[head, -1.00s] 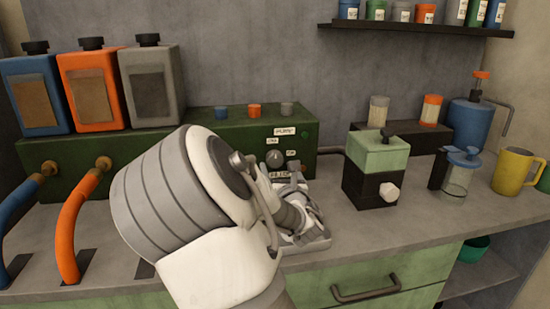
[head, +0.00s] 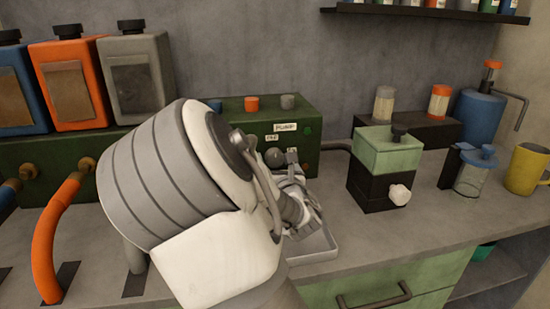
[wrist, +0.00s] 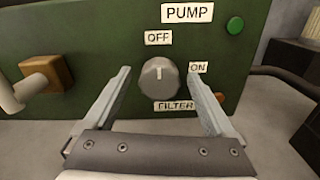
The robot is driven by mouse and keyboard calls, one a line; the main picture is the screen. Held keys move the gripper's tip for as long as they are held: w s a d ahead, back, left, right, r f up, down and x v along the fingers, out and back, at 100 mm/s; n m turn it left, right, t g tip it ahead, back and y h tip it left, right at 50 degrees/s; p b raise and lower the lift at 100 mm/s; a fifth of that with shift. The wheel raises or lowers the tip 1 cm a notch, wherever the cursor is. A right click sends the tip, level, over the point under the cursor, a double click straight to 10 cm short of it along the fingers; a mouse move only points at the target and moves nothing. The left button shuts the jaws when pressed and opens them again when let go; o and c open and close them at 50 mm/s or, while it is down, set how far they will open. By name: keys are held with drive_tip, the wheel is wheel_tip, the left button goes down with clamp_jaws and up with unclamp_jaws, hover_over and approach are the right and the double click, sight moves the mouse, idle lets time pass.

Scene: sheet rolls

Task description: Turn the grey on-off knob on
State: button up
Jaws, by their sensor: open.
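The grey on-off knob (wrist: 160,78) is on the front of the green pump box (wrist: 90,40). My gripper (wrist: 160,82) is open, with one finger to the left of the knob and one to the right. I cannot tell whether either finger touches it. In the head view the knob (head: 274,156) shows just beyond my wrist, and my arm hides part of the box front.
A FILTER label (wrist: 174,105) is below the knob and a green button (wrist: 235,25) is at upper right. A hose fitting (wrist: 38,82) sticks out at left. In the head view, a black and light green device (head: 388,165) stands right of my gripper on the counter (head: 370,240).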

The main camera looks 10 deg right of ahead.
idle(0.3)
drive_tip(key=c, duration=1.4)
drive_tip(key=shift+o, duration=0.2)
drive_tip(key=shift+m, duration=0.3)
drive_tip(key=m, duration=0.3)
drive_tip(key=shift+m, duration=0.4)
drive_tip(key=m, duration=0.4)
drive_tip(key=shift+d+m+b, duration=0.1)
drive_tip(key=shift+m+b, duration=0.2)
drive_tip(key=m+b, duration=0.2)
drive_tip(key=m, duration=0.3)
drive_tip(key=shift+m+b, duration=0.65)
drive_tip(key=shift+m, duration=1.25)
